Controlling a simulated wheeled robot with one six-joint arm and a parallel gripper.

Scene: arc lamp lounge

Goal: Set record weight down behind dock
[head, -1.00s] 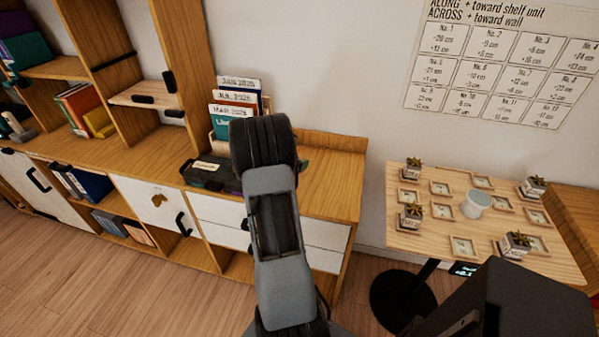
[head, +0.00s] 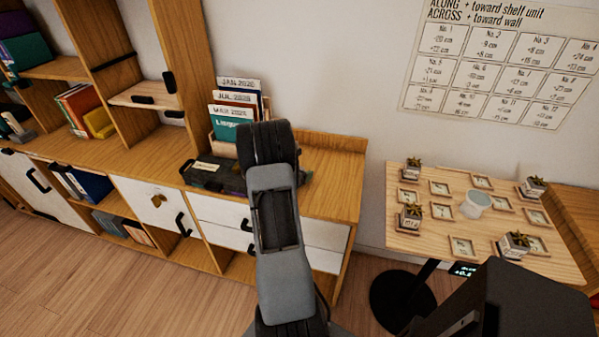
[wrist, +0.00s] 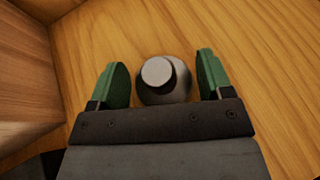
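The record weight (wrist: 163,80), a round grey piece with a pale flat top, shows in the wrist view against a wooden surface, and it appears to stand there. My gripper (wrist: 163,76) has its two green fingers on either side of it, with a narrow gap showing on each side, so it is open. In the head view my arm hides the weight and most of the gripper. A low dark box (head: 207,174) with a pale label lies on the cabinet top left of my arm; I cannot tell whether it is the dock.
The wooden cabinet top (head: 335,180) is bare to the right of my arm. Upright record sleeves (head: 232,125) stand behind the dark box. A wooden wall (wrist: 25,75) rises at left in the wrist view. A small table (head: 400,240) with potted plants stands at right.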

